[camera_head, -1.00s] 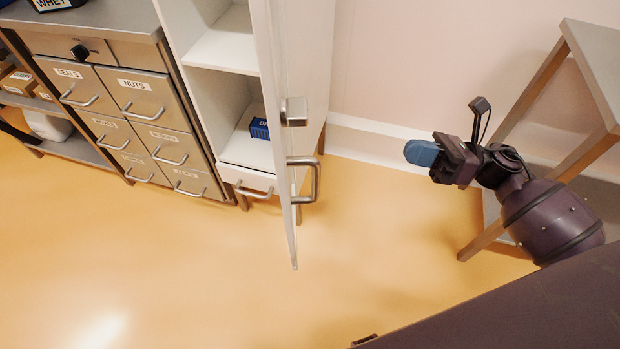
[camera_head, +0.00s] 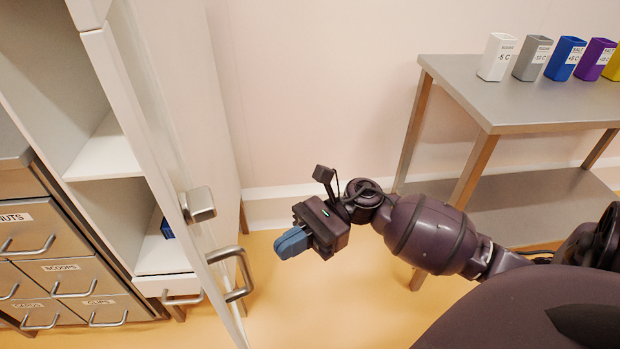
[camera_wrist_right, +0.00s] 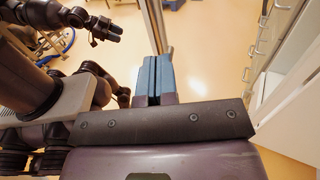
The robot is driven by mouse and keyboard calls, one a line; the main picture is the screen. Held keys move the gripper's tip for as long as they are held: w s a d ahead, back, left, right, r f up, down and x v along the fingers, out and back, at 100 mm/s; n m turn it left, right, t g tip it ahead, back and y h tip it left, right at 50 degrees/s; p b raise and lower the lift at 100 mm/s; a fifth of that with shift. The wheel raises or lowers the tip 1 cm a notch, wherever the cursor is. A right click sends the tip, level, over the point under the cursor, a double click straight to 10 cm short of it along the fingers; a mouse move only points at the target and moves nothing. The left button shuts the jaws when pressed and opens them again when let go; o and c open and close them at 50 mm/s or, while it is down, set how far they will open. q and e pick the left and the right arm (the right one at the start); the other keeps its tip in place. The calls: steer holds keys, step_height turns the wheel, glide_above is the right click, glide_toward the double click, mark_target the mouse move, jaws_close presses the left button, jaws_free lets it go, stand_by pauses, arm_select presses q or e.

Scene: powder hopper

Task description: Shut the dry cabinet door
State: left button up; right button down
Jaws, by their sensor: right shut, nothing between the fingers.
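The dry cabinet door (camera_head: 150,140) stands open in the head view, seen nearly edge-on, with the cabinet's shelves showing to its left. It carries a square metal latch block (camera_head: 198,204) and, below that, a metal bar handle (camera_head: 235,273). My right gripper (camera_head: 291,243), with blue fingers, is shut and empty. It is right of the handle, apart from it in the picture. Its blue fingers also show in the right wrist view (camera_wrist_right: 153,80). My left gripper (camera_wrist_right: 106,30) appears at the upper left of the right wrist view, too small to judge its jaws.
Left of the cabinet is a bank of labelled drawers (camera_head: 70,278). A blue box (camera_head: 167,229) stands inside the cabinet. At right is a metal table (camera_head: 500,95) with several coloured containers (camera_head: 565,58). Some floor is clear beneath my right gripper.

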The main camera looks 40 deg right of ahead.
steer(key=a, duration=0.4)
steer(key=shift+w+a, duration=0.15)
steer(key=shift+a, duration=0.1)
steer(key=shift+a, duration=0.1)
